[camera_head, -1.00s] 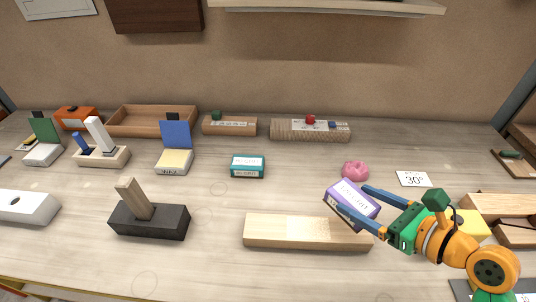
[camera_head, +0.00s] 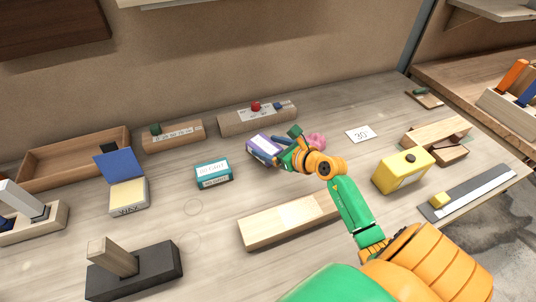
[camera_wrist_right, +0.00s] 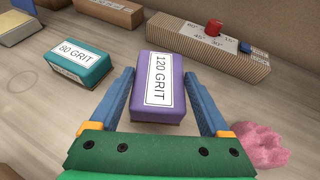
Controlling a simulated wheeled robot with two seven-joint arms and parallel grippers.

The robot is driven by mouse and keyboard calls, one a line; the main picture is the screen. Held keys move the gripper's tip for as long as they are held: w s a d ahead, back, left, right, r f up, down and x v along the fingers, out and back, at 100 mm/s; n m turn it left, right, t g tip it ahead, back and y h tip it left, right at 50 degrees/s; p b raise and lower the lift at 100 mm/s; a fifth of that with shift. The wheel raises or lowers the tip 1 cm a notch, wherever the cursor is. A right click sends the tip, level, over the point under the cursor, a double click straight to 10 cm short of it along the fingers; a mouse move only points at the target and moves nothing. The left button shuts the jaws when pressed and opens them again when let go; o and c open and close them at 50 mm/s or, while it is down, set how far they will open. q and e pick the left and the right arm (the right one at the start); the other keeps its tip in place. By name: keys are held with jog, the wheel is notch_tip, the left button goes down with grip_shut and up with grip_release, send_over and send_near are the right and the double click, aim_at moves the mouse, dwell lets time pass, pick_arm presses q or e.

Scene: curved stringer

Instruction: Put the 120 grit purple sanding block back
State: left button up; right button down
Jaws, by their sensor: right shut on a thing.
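The purple sanding block (camera_head: 261,148) has a white label that reads 120 GRIT in the right wrist view (camera_wrist_right: 158,82). My right gripper (camera_head: 273,149) is shut on it, with the blue fingers along its two sides. The block is at the back middle of the bench, right of the teal 80 grit block (camera_head: 213,173) and in front of the wooden angle block with a red knob (camera_head: 257,114). I cannot tell whether its underside touches the bench. My left gripper is not in view.
A pink lump (camera_head: 316,141) is close to the right of my gripper. A pale wooden board (camera_head: 285,221) lies in front. A yellow block (camera_head: 403,172) and a white 30° card (camera_head: 361,134) are to the right. Bare bench lies between the teal block and the board.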

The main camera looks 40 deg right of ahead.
notch_tip(320, 180, down, 3)
jog(key=shift+d+f, duration=0.15)
jog(key=shift+f, duration=0.2)
grip_release()
jog(key=shift+r, duration=0.3)
jog(key=v, duration=1.2)
jog(key=shift+s+f, duration=0.1)
jog(key=shift+f, duration=0.15)
